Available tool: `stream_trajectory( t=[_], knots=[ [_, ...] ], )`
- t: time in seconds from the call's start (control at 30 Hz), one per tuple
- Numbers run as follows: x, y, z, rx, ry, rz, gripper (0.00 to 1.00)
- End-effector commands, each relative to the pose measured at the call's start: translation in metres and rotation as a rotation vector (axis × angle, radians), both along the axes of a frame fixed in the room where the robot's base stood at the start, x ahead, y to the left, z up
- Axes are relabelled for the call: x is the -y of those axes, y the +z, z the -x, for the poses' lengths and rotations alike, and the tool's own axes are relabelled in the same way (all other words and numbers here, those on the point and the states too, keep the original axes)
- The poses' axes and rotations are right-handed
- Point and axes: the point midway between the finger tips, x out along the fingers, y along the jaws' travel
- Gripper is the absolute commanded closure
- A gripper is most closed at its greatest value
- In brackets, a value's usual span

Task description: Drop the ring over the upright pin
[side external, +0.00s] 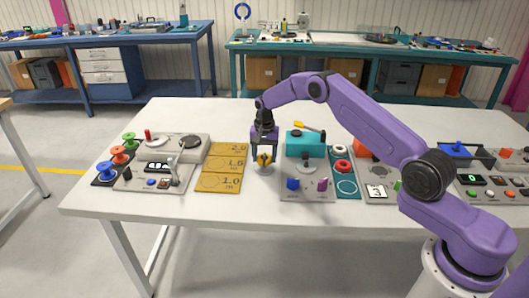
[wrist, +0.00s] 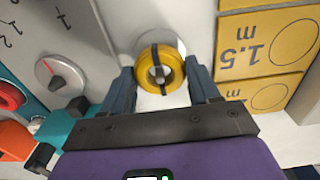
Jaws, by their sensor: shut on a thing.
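The ring is a yellow coil with dark bands (wrist: 146,70), held between the two fingers of my gripper (wrist: 159,68) in the wrist view. In the side view my gripper (side external: 264,154) points down at the middle of the table, with the yellow ring (side external: 264,159) at its fingertips. Just below the ring is a pale round base (side external: 264,169), which also shows behind the ring in the wrist view (wrist: 150,38).
Yellow cards with printed lengths (side external: 222,168) lie left of the gripper. A grey panel (side external: 305,192) with a dial and a teal box (side external: 304,143) stands close on the right. Red (side external: 342,166) and white (side external: 340,149) rings lie beyond. Coloured reels (side external: 118,155) stand far left.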

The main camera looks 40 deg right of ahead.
Motion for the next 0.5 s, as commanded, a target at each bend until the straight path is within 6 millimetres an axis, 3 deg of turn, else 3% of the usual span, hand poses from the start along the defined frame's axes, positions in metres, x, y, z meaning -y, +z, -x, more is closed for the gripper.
stream_trajectory(
  t=[0.5],
  knots=[
    [0.000,-0.022,0.000,0.001,0.000,0.001,0.75]
  ],
)
